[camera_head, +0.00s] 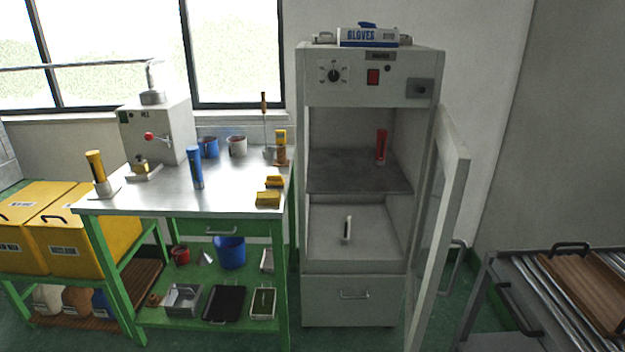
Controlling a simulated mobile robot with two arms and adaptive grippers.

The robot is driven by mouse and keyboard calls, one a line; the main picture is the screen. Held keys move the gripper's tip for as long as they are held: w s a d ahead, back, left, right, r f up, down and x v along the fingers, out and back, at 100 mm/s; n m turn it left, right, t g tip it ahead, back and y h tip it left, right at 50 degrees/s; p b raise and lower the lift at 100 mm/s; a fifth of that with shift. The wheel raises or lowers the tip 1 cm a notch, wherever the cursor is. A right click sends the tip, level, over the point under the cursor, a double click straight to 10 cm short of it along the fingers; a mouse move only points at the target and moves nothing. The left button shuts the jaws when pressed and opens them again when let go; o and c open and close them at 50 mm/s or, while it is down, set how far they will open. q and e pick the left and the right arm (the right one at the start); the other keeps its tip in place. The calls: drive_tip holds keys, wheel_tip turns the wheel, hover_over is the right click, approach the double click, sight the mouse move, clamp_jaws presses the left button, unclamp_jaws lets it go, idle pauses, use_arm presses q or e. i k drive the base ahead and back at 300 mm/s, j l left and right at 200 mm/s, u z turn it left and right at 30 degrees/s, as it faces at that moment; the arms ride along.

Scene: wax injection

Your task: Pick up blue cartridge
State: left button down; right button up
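The blue cartridge (196,167) stands upright on the metal top of the green-framed table (225,193), near the middle of its surface. It is a slim blue cylinder. Nothing touches it in this view. Neither of my grippers shows in the head view.
A yellow cartridge (96,165) stands at the table's left end, and a grey machine (160,132) behind. Yellow blocks (268,199) lie at the right edge. The cabinet (350,295) holds a red cartridge (381,146); its door (452,190) is open. Yellow boxes (100,238) sit left.

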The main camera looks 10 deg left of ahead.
sight(194, 161)
drive_tip(key=i+u, duration=0.25)
drive_tip(key=i, duration=0.75)
